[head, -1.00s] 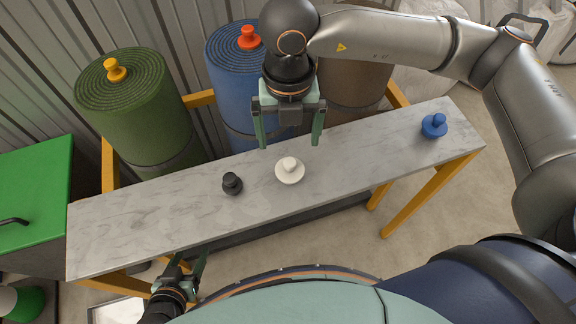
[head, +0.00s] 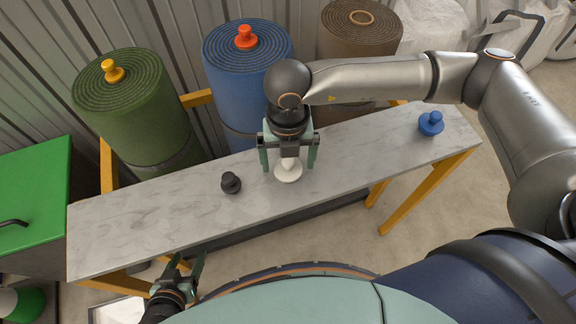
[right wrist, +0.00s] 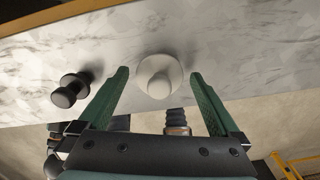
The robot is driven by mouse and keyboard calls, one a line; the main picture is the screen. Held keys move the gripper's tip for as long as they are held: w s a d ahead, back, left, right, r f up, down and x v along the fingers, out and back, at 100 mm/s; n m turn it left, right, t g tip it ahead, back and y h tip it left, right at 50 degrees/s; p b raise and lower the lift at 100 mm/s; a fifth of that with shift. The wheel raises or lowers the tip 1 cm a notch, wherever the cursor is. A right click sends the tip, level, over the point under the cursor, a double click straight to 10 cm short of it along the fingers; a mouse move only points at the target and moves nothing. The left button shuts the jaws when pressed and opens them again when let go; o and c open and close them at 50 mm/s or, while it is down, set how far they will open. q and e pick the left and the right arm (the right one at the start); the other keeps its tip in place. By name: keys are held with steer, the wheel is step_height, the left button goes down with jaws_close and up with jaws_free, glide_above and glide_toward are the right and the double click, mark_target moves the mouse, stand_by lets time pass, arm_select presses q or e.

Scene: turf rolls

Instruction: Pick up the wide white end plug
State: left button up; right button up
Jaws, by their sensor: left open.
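The wide white end plug (head: 288,172) stands upright on the grey marbled bench top (head: 150,215), near its middle. In the right wrist view the white plug (right wrist: 160,76) lies ahead of the fingertips, between their lines. My right gripper (head: 288,170) is open with its fingers to either side of the plug, above the bench; I see no finger touching it. The right gripper (right wrist: 157,74) also shows open and empty in the right wrist view. My left gripper (head: 188,260) is open and empty at the bench's front edge, lower left.
A black plug (head: 231,183) stands close left of the white one. A blue plug (head: 431,123) is at the bench's right end. Green (head: 125,110), blue (head: 235,85) and brown (head: 350,50) turf rolls stand behind; the green and blue ones carry plugs. The bench's left part is clear.

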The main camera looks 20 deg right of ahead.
steer(key=c, duration=1.2)
